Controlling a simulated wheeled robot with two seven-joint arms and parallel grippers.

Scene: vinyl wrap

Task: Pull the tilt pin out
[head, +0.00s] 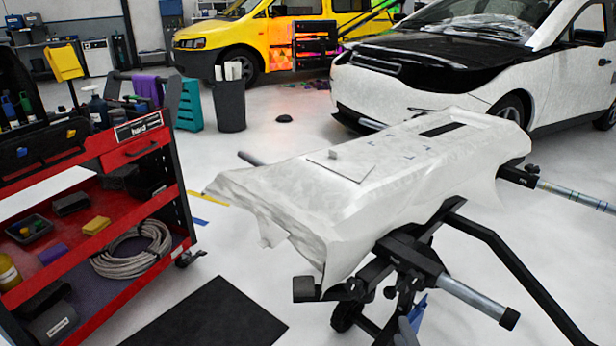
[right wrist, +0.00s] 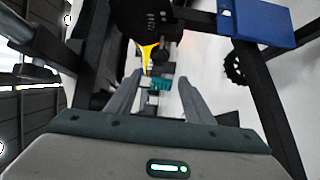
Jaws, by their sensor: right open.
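The stand (head: 408,262) is a black frame under a wrapped white panel (head: 400,155) in the head view. My right gripper (head: 410,322) shows only as small grey-blue parts low by the stand's legs. In the right wrist view my right gripper (right wrist: 161,78) has its two grey fingers spread apart, with no object held between them. A dark plate (right wrist: 150,20) with small pale marks is beyond the fingertips, with small dark parts below it. I cannot clearly pick out the tilt pin among these parts. My left gripper is not in view.
Black frame bars (right wrist: 268,100) and a blue block (right wrist: 255,22) are close on the right in the wrist view. A red tool cart (head: 120,150) stands at left. A dark mat (head: 210,315) lies on the floor. The floor between is mostly clear.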

